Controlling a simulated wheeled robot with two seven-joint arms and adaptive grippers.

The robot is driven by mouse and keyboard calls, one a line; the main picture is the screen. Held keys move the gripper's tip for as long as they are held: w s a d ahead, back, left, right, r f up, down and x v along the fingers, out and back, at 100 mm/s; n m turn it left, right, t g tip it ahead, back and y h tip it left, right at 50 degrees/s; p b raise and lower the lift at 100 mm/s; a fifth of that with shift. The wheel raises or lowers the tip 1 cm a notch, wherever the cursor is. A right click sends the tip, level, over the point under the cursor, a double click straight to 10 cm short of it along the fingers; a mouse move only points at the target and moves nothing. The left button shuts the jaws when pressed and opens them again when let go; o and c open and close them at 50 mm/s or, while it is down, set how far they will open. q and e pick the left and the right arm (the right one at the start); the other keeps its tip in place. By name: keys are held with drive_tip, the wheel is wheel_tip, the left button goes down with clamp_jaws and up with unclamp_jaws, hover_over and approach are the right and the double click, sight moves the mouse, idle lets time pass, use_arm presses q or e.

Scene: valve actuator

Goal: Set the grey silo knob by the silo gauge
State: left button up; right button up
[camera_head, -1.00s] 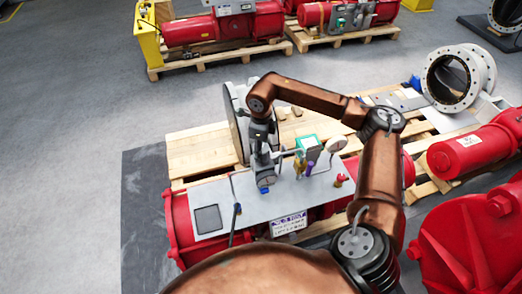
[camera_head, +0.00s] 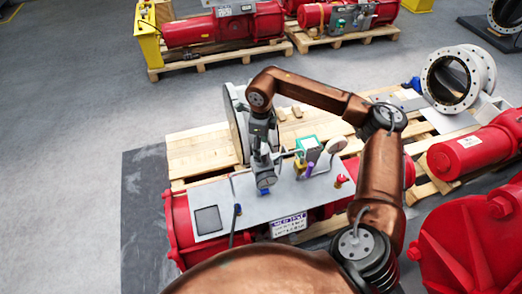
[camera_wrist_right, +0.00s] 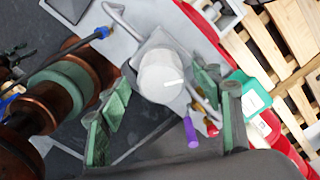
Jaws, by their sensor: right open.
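The grey knob (camera_wrist_right: 160,77), round and pale with a white line on its top face, shows in the right wrist view. My right gripper (camera_wrist_right: 162,95) is open, with its green-padded fingers on either side of the knob in the picture; I cannot tell whether they touch it. In the head view my right gripper (camera_head: 265,178) hangs over the grey panel (camera_head: 240,187) on the red actuator, and the knob there is hidden. My left gripper is not in view.
A green-edged box (camera_head: 308,148) and a purple-handled part (camera_wrist_right: 190,131) are close to the right gripper. Wooden pallets (camera_head: 200,150) lie behind. Open floor (camera_head: 70,130) is at left.

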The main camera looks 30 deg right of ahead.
wheel_tip(320, 180, up, 10)
drive_tip(key=shift+f, duration=0.25)
idle(0.5)
